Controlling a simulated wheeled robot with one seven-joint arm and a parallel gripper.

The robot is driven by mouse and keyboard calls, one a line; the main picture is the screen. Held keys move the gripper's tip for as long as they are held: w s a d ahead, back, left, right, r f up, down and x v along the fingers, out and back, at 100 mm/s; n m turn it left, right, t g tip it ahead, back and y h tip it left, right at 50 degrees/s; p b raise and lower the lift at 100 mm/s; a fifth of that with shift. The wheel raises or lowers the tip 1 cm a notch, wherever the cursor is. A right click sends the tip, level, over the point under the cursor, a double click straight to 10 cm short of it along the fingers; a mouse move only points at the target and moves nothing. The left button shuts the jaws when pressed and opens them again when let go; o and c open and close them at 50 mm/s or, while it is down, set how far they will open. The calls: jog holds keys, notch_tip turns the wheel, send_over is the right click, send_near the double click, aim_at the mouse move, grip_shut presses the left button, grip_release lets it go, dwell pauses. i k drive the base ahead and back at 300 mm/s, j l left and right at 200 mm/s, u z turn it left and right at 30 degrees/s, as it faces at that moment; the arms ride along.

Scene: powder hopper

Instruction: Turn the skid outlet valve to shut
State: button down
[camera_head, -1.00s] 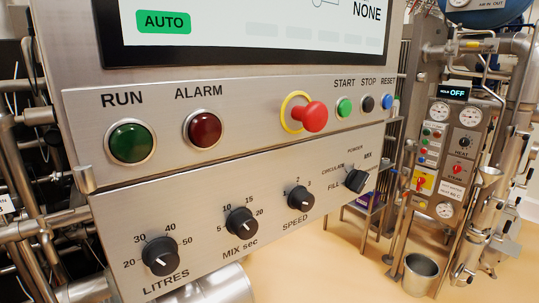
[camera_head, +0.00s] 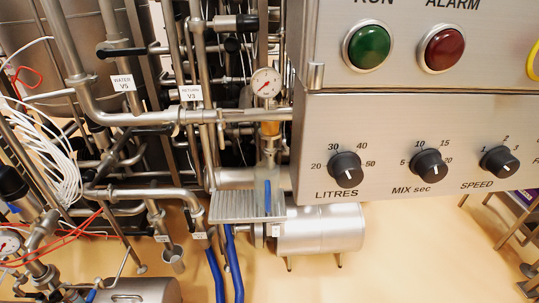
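My gripper is not in view. No valve in the head view is readably marked as the skid outlet valve. Pipework with a tag WATER V5 (camera_head: 122,83) and a tag RETURN V3 (camera_head: 191,93) fills the left half. A black lever handle (camera_head: 122,52) lies roughly level across a pipe above the WATER tag. Another dark handle (camera_head: 247,22) sits near the top. Small white tags (camera_head: 162,238) hang on the lower pipes, too small to read. Which handle belongs to the outlet valve I cannot tell.
A steel control panel (camera_head: 430,185) with lamps and knobs blocks the right side. A pressure gauge (camera_head: 266,83) stands on the pipework. A steel cylinder (camera_head: 320,230) lies below, beside blue hoses (camera_head: 232,265). White cables (camera_head: 60,165) hang at left. Open floor (camera_head: 410,260) shows at lower right.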

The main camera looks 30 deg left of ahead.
aim_at(192, 229)
jog(key=i+j+u, duration=0.1)
jog(key=j+u, duration=0.2)
jog(key=i+j+u, duration=0.25)
jog(key=j, duration=0.25)
jog(key=j+u, duration=0.3)
jog(key=i+j+u, duration=0.3)
jog(key=k+j, duration=0.05)
jog(key=j, duration=0.05)
